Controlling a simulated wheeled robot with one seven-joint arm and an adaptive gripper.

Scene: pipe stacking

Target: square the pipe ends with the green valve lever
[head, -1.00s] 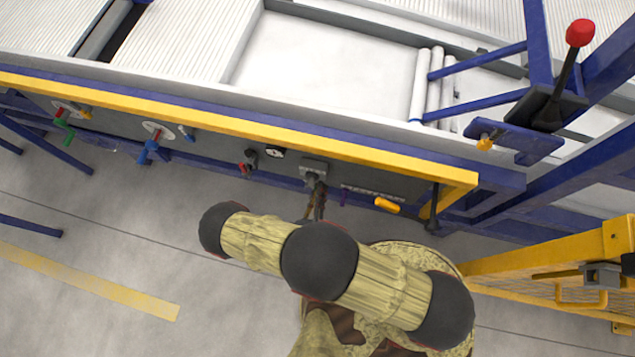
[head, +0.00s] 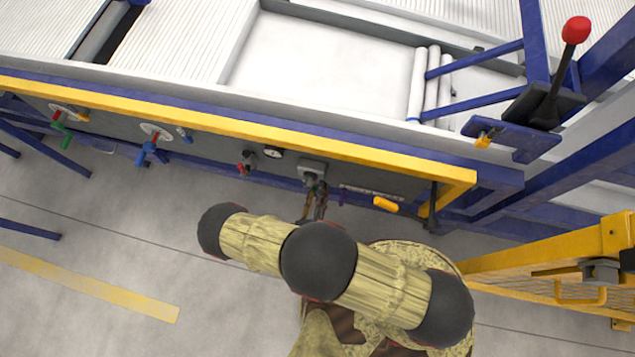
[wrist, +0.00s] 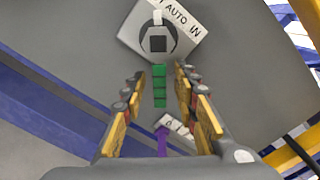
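A green lever (head: 60,134) with a red part sits on a round white plate at the far left of the grey panel. My gripper (head: 314,203) is far to its right, in front of a grey box (head: 312,168), partly hidden by my arm. In the wrist view my gripper (wrist: 159,78) is open. A green segmented bar (wrist: 159,86) lies between its yellow-padded fingers in the picture, with a gap on each side; whether this is a lever is not clear.
A switch plate (wrist: 160,38) marked "AUTO IN" is ahead of my gripper, a purple piece (wrist: 162,142) below. A blue valve (head: 152,150), red knob (head: 242,169) and yellow handle (head: 386,204) line the panel under the yellow rail (head: 230,125). A yellow fence (head: 560,265) stands right.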

